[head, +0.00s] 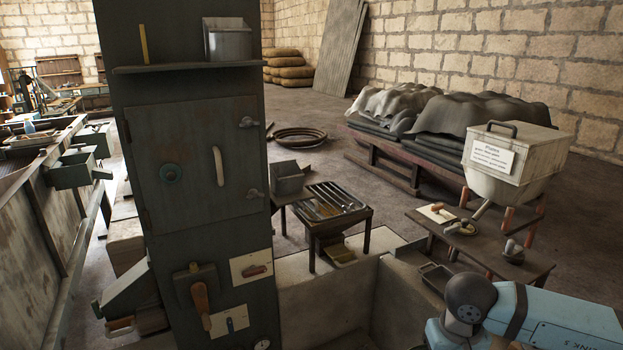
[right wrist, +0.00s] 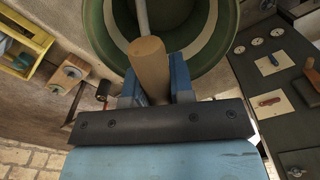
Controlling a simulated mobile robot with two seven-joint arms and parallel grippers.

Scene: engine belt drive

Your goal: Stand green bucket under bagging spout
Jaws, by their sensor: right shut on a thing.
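The green bucket (right wrist: 190,28) fills the top middle of the right wrist view, and I look into its round green inside. Its metal bail carries a tan wooden grip (right wrist: 148,62). My right gripper (right wrist: 156,80) is shut on this grip, with a blue finger on each side. The bucket's base and what lies under it are hidden. In the head view a chute-like box with a wooden handle (head: 199,282) juts from the front of the dark green machine, and a sloped chute (head: 126,291) sticks out at its left. I cannot tell which is the bagging spout. My left gripper is not in view.
The tall dark machine cabinet (head: 195,150) stands left of centre. Low pale walls (head: 325,300) form a bay at its right. A small dark table (head: 340,215) and a low bench (head: 490,245) stand beyond. A yellow frame (right wrist: 22,48) shows in the wrist view.

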